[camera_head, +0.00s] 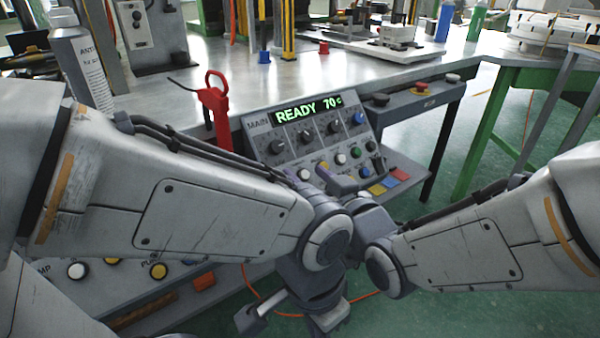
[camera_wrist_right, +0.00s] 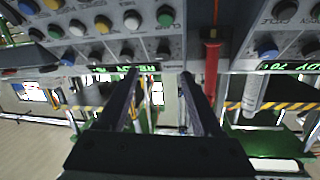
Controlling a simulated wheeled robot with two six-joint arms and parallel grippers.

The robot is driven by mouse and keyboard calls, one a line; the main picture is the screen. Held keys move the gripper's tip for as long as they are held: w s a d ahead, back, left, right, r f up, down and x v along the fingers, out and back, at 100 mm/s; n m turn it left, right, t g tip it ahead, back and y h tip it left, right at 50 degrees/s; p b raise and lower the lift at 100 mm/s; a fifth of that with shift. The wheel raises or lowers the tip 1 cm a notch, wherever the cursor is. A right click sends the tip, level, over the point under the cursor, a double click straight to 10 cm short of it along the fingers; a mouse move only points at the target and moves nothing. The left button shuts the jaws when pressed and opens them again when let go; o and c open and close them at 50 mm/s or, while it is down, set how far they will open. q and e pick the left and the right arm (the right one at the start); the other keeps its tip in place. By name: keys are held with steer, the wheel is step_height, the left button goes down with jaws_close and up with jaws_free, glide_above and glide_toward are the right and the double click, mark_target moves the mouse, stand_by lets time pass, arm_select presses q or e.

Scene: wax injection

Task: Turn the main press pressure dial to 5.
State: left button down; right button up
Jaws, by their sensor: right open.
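The grey main press panel (camera_head: 258,130) stands at the table's front edge. Its label reads MAIN and its green display (camera_head: 308,109) reads READY 70 C. Below the display is a row of dark dials, a left one (camera_head: 276,147), a middle one (camera_head: 307,137) and a right one (camera_head: 333,127). Their labels and settings are too small to read. My right gripper (camera_head: 352,178) is open and empty in front of the panel's lower buttons; its two fingers (camera_wrist_right: 160,88) also show in the right wrist view.
Coloured push buttons (camera_head: 377,189) sit on the panel's lower ledge.

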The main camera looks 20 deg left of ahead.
mark_target(279, 148)
arm_select(q)
step_height(279, 148, up, 5)
steer(key=p, duration=0.6)
steer(key=shift+p, duration=0.4)
arm_select(e)
steer(key=shift+t+y, duration=0.5)
steer(key=shift+y, duration=0.1)
steer(key=x, duration=1.1)
steer(key=shift+s+a+f, duration=0.1)
steer(key=shift+a+f, duration=0.1)
steer(key=shift+f, duration=0.2)
jaws_close()
